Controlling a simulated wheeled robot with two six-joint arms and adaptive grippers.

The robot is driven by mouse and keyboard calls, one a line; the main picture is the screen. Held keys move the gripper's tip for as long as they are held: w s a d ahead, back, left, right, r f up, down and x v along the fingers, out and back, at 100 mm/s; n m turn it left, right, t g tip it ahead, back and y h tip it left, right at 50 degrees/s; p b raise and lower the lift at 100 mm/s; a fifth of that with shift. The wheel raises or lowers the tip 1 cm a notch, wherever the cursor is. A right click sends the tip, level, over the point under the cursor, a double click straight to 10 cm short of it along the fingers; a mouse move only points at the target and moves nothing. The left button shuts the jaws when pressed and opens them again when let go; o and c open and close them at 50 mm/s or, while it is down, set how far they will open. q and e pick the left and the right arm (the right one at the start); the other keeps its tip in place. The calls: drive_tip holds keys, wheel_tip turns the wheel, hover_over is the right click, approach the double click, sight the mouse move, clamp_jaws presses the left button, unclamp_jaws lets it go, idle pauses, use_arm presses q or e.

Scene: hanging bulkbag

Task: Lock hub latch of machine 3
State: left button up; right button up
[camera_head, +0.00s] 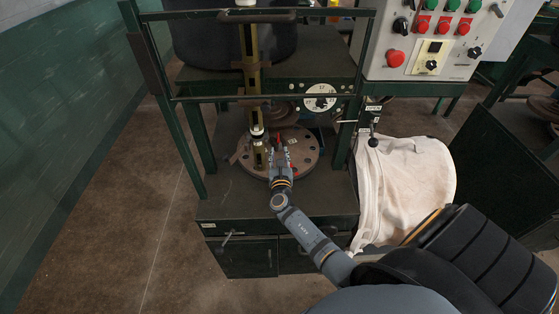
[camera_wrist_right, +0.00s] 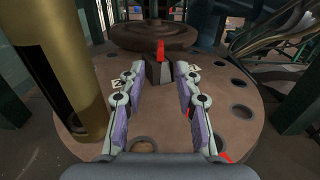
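A small red latch lever (camera_wrist_right: 160,50) stands upright on a dark block (camera_wrist_right: 159,76) on the round brown plate (camera_wrist_right: 150,128). The plate, with a ring of holes, lies on the machine's dark bench in the head view (camera_head: 307,164). My right gripper (camera_wrist_right: 158,70) is open, its two fingers apart on either side of the block and below the lever; nothing shows held between them. In the head view my right gripper (camera_head: 278,152) is over the plate, close to the brass column. I cannot tell whether the fingers touch the block. My left gripper is not in view.
A brass column (camera_wrist_right: 62,70) stands close left of the right gripper. Green frame posts (camera_head: 190,145) flank the plate. A control panel (camera_head: 435,40) with red and green buttons and a white bag (camera_head: 405,185) are to the right. Floor on the left is clear.

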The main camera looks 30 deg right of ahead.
drive_tip(key=v, duration=0.4)
